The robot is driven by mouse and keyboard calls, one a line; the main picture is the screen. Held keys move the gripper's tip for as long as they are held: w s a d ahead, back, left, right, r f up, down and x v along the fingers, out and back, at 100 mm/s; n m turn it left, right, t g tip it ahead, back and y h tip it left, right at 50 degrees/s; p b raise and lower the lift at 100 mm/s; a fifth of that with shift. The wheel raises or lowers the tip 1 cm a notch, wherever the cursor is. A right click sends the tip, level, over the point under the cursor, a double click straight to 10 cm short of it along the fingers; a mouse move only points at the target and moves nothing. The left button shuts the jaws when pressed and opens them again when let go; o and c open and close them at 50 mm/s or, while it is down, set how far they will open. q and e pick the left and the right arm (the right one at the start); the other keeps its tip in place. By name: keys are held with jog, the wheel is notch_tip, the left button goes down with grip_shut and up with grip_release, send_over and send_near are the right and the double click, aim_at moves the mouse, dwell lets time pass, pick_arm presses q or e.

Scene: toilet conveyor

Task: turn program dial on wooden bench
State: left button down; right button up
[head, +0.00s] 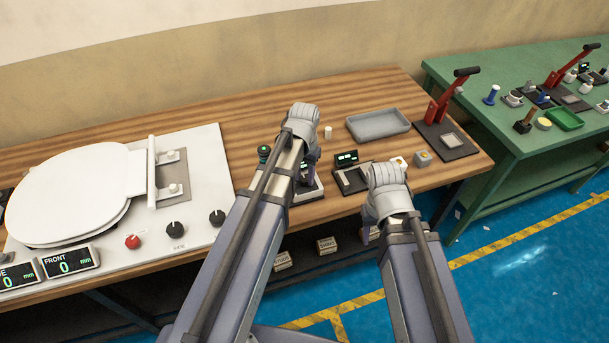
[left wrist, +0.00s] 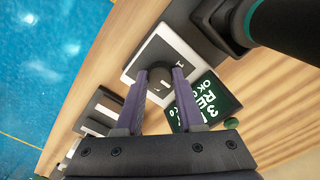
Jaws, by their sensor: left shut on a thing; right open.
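The program dial (left wrist: 160,82) is a dark round knob on a white plate, shown in the left wrist view. My left gripper (left wrist: 162,78) is shut on it, with one purple finger on each side. A green display (left wrist: 192,104) with white text is right beside the plate. In the head view, my left gripper (head: 311,160) is over a small device (head: 309,191) on the wooden bench (head: 240,112); the arm hides the dial there. My right gripper (head: 386,190) is over the bench's front edge, its fingers mostly hidden, open.
A white toilet-seat panel (head: 205,165) with knobs fills the bench's left side. A grey tray (head: 378,125), a small display device (head: 350,178) and a red-lever press (head: 445,130) are on the right. A dark cylinder (left wrist: 245,20) is close to the left gripper. A green bench (head: 480,75) stands beyond.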

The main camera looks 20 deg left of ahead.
aim_at(305, 178)
dwell(0.3)
pick_arm(q)
jog(key=c, duration=0.5)
grip_release()
notch_tip(305, 178, up, 8)
jog(key=p, duration=0.8)
jog(key=shift+f, duration=0.1)
jog(key=shift+m+y, duration=0.6)
jog(key=shift+m, duration=0.2)
jog(key=s+d, duration=0.3)
jog(key=s, duration=0.1)
jog(key=s+d+b, duration=0.1)
jog(key=s+d, duration=0.3)
jog(key=s, duration=0.1)
jog(key=s+d+f, duration=0.1)
jog(key=s+d, duration=0.2)
jog(key=s, duration=0.2)
jog(key=shift+s+d, duration=0.2)
jog(key=shift+d, duration=0.1)
